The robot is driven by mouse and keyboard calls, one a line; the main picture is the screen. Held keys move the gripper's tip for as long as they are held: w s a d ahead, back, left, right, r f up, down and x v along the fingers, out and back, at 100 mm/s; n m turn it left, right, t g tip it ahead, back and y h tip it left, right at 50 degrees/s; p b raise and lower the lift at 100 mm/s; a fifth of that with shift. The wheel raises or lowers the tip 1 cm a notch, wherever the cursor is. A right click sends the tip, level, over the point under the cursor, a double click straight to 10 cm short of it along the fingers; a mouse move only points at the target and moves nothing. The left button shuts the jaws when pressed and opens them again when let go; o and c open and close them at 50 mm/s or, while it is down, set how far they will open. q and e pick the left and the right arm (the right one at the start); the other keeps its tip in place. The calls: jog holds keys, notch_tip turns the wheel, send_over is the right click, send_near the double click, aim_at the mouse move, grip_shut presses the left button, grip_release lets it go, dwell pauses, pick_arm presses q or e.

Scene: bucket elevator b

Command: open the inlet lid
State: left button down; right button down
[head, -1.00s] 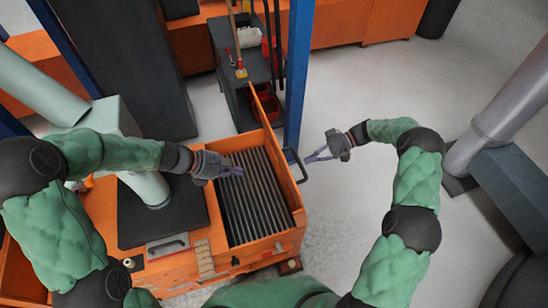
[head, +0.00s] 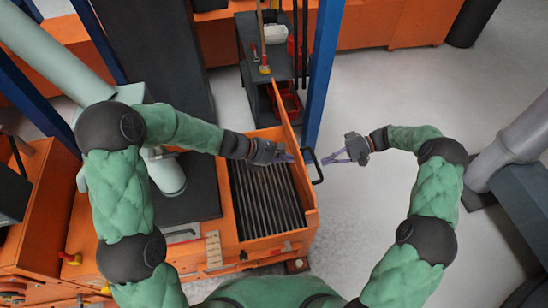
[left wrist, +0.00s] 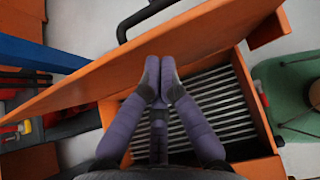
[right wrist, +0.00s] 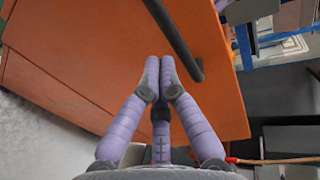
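The orange inlet lid (head: 298,140) stands up, seen nearly edge-on, along the right side of the inlet box (head: 228,215). The dark slatted grate (head: 265,205) inside is exposed. The lid's black handle (head: 318,172) sits on its outer face and shows in the right wrist view (right wrist: 172,38). My left gripper (head: 291,157) is shut and empty at the lid's inner side, fingertips (left wrist: 160,68) at or very near the panel. My right gripper (head: 328,158) is shut and empty outside the lid, beside the handle. Contact is unclear.
A blue post (head: 322,70) rises just behind the lid. A dark cart (head: 262,85) with tools and a red bin stands at the back. A grey pipe (head: 520,140) is at the right. The floor (head: 400,105) between the post and pipe is clear.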

aim_at(300, 156)
pick_arm(q)
jog(key=shift+w+d+r, duration=0.1)
jog(key=shift+w+d, duration=0.05)
jog(key=shift+d, duration=0.7)
pick_arm(e)
jog(key=shift+s, duration=0.1)
jog(key=c, duration=1.9)
grip_release()
jog(key=shift+a, duration=0.15)
jog(key=shift+c, duration=0.2)
jog(key=o, duration=0.8)
jog(key=shift+s, duration=0.1)
pick_arm(q)
jog(key=shift+w+d+r, duration=0.1)
jog(key=shift+d+r, duration=0.05)
jog(key=shift+d, duration=0.35)
jog(key=shift+w+d+r, duration=0.1)
jog(key=shift+d, duration=0.35)
pick_arm(e)
jog(key=shift+o, duration=0.2)
pick_arm(q)
jog(key=shift+s, duration=0.1)
